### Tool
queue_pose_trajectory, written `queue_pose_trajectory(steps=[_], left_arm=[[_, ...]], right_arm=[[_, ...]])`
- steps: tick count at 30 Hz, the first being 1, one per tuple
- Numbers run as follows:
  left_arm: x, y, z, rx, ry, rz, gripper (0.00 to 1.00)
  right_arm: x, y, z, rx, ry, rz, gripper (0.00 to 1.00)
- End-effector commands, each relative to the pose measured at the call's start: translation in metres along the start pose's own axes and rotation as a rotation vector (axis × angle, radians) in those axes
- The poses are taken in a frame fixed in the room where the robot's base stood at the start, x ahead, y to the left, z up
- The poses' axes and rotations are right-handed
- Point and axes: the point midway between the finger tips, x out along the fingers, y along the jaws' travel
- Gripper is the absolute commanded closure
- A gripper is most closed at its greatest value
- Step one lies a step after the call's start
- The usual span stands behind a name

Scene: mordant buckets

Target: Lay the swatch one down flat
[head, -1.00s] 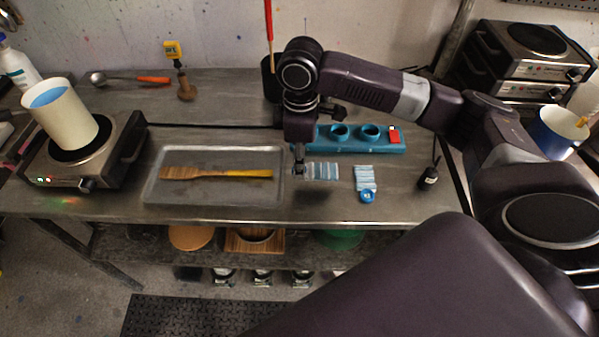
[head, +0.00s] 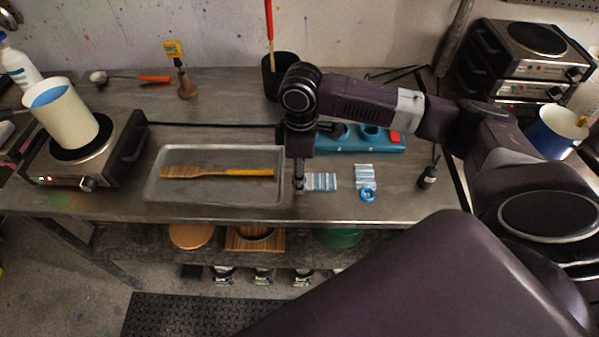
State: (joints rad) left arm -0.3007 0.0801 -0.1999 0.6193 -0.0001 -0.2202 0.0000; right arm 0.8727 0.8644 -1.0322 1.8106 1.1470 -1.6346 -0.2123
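A blue-and-white striped swatch (head: 321,182) is at my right gripper (head: 299,187), right of the metal tray and near the table's front. The gripper points down, its fingertips closed at the swatch's left end. The swatch looks level, at or just above the tabletop; I cannot tell whether it touches. A second striped swatch (head: 365,175) lies to the right, with a round blue tag (head: 367,194) at its near end. I cannot read which swatch is number one. My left gripper is out of view.
A metal tray (head: 152,190) with a wooden brush lies left of the gripper. A teal holder (head: 352,141) stands behind the swatches, partly hidden by my arm. A small black bottle (head: 428,177) is at the right. A hot plate (head: 118,150) bears a white bucket (head: 66,120).

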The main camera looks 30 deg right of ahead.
Motion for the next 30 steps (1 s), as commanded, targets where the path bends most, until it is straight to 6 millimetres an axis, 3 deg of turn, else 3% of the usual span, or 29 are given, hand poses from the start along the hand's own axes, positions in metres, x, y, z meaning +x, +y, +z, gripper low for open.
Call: queue_pose_trajectory(steps=[8,21,30], left_arm=[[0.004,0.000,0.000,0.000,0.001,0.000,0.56],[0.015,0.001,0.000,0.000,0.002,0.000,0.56],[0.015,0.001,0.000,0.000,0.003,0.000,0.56]], right_arm=[[-0.019,0.002,-0.001,0.000,0.003,0.004,0.57],[-0.105,0.001,-0.001,0.000,0.003,0.003,0.57],[-0.121,0.000,0.000,0.001,0.000,0.000,0.57]])
